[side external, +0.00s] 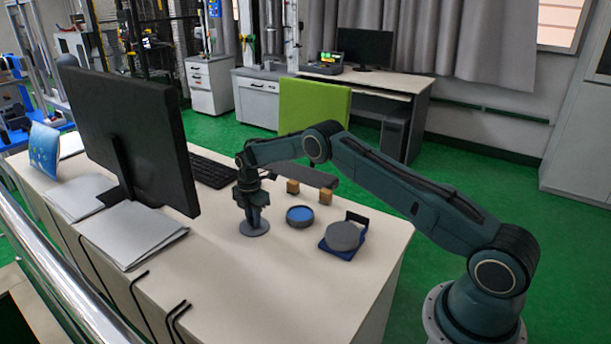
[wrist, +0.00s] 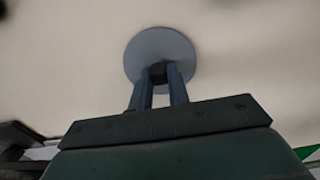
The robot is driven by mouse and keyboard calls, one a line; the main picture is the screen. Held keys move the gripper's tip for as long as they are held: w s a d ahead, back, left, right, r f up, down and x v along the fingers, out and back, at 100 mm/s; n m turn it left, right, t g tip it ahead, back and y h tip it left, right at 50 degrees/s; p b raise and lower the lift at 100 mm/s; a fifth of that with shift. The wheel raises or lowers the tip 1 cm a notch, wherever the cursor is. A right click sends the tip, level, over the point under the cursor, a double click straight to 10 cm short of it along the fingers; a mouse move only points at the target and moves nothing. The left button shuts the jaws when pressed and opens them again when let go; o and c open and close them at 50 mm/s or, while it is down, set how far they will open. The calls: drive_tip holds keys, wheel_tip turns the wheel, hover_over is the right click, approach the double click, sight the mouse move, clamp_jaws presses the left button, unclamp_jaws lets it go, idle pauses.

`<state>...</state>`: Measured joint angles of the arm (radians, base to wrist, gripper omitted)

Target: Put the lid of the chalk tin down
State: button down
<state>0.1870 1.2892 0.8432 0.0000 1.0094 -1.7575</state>
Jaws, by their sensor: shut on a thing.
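My gripper (side external: 254,221) points down over the left part of the desk, left of the open tin. It is shut on the small dark knob of a flat grey round lid (side external: 248,232). In the wrist view, my fingers (wrist: 159,74) close on the knob at the middle of the lid (wrist: 145,46). The lid is level and at or very close to the desk top; I cannot tell whether it touches. The round tin (side external: 300,223), dark outside and blue inside, stands open to the right of the lid, apart from it.
A grey disc (side external: 343,236) lies on a dark blue stand (side external: 338,254) at the right. Two wooden blocks (side external: 293,187) (side external: 326,196) stand behind the tin, near a dark flat bar (side external: 312,177). A monitor (side external: 130,130), keyboard (side external: 212,171) and papers (side external: 130,232) are left. The desk front is clear.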

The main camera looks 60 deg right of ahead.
drive_tip(key=shift+f, duration=0.1)
drive_tip(key=c, duration=1.3)
unclamp_jaws()
drive_tip(key=shift+c, duration=0.2)
wheel_tip(320, 180, up, 12)
drive_tip(key=shift+r, duration=0.25)
